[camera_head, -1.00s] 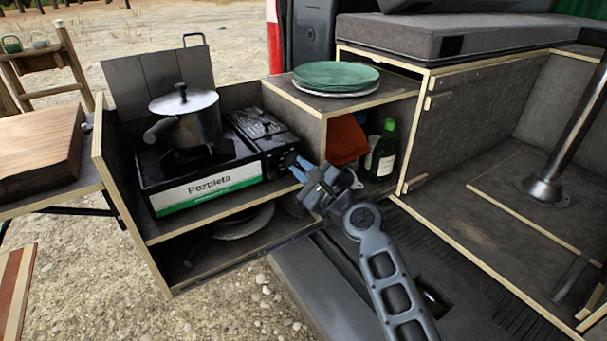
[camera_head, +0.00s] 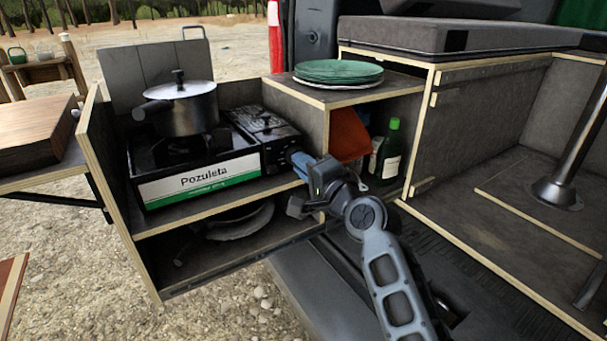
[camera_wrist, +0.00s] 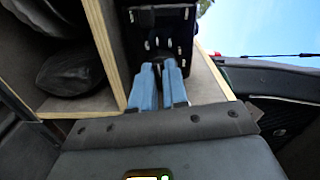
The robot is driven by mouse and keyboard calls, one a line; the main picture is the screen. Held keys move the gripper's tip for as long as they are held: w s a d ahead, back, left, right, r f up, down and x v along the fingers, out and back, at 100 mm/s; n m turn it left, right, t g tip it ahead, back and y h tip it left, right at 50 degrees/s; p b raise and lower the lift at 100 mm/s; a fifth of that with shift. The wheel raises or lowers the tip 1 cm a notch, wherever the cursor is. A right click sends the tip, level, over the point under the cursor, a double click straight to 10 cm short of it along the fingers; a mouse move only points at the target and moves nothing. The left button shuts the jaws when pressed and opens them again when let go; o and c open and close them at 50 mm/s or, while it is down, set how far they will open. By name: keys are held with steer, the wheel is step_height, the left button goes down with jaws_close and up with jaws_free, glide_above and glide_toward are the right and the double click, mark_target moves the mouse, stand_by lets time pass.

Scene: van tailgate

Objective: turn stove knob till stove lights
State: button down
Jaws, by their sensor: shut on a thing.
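The stove (camera_head: 150,185) is a black camping stove with a white and green "Pozuleta" label, on the upper shelf of the wooden box. A steel pot (camera_head: 190,112) with a lid stands on its burner; no flame is visible beneath it. My gripper (camera_head: 297,158) is at the front of the stove's right-hand section (camera_head: 262,130). In the wrist view my gripper's blue fingers (camera_wrist: 158,70) are shut on the dark stove knob (camera_wrist: 157,59), which they mostly hide. The knob's angle cannot be read.
Green plates (camera_head: 338,71) sit on the cabinet right of the stove. A pan (camera_head: 240,220) lies on the lower shelf.

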steer(key=shift+f+n+b, duration=0.15)
steer(key=shift+n+b, duration=0.6)
steer(key=shift+n, duration=0.4)
steer(key=shift+f+n+b, duration=0.15)
steer(key=shift+n+b, duration=0.6)
steer(key=shift+n, duration=0.4)
steer(key=c, duration=1.1)
jaws_free()
steer(key=shift+r, duration=0.1)
steer(key=shift+c, duration=0.2)
steer(key=v, duration=0.7)
steer(key=shift+s+d+p, duration=0.25)
steer(key=shift+s+p, duration=0.1)
steer(key=shift+p, duration=0.1)
